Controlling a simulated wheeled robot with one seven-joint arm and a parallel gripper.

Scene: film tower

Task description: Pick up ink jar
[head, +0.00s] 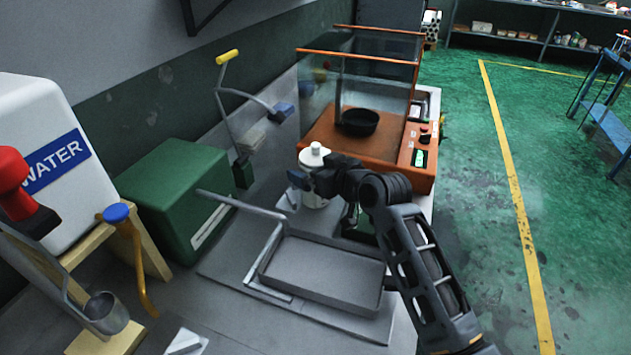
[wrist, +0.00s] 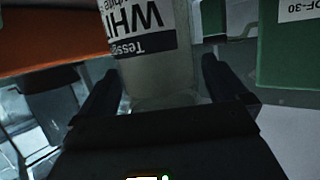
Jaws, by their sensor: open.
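The ink jar (head: 314,158) is white with a knobbed lid and stands upright in front of the orange machine. In the wrist view the jar (wrist: 152,72) shows a black and white label, upside down, reading "WHI...". My gripper (head: 311,179) is at the jar, and its dark fingers hide part of the jar's side in the head view. In the wrist view my gripper (wrist: 160,72) is open, with one finger on each side of the jar. I cannot tell whether either finger touches it. The lid is out of the wrist view.
The orange machine (head: 395,156) with clear panels and a black bowl (head: 357,122) is just behind the jar. A grey tray (head: 322,270) lies in front. A green box (head: 180,200) and a white water container (head: 50,165) stand left. Green floor is open at right.

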